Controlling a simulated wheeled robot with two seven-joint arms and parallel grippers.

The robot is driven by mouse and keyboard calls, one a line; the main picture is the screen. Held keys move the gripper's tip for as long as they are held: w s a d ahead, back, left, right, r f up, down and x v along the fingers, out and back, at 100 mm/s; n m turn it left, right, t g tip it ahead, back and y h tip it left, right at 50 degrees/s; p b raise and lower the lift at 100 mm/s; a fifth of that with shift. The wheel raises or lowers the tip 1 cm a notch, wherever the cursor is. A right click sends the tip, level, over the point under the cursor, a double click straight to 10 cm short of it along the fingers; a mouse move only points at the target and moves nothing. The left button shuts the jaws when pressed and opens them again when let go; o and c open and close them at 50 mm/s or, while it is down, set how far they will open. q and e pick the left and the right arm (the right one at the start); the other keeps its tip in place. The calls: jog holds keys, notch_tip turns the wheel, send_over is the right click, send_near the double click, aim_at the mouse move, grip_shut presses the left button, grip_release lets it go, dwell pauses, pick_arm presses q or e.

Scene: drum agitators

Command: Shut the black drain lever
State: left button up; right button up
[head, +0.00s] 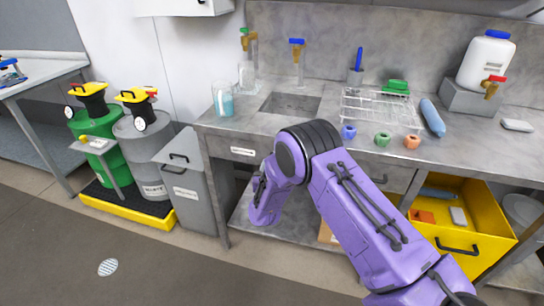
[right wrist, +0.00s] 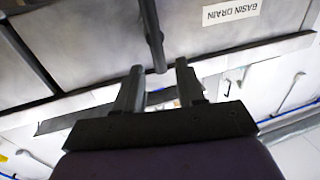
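The black drain lever (right wrist: 152,36) shows in the right wrist view as a dark bar. It comes down from the top edge, and its end lies between the two fingertips of my right gripper (right wrist: 158,80). The fingers stand apart with gaps on both sides of the bar, and I see no clear contact. In the head view my purple right arm reaches to the front of the sink bench, and the arm hides the lever and most of the gripper. My left gripper is not in view.
The grey bench (head: 228,128) with its sink (head: 291,104) stands just beyond my arm. A grey bin (head: 192,200) and drums on a yellow pallet (head: 128,207) are at left. An open yellow drawer (head: 478,250) juts out at right.

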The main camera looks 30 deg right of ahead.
jog(key=x, duration=0.4)
jog(key=shift+w+d, duration=0.15)
jog(key=shift+d, duration=0.15)
jog(key=shift+w+d, duration=0.25)
jog(key=shift+w, duration=0.1)
jog(key=shift+s, duration=0.1)
grip_shut()
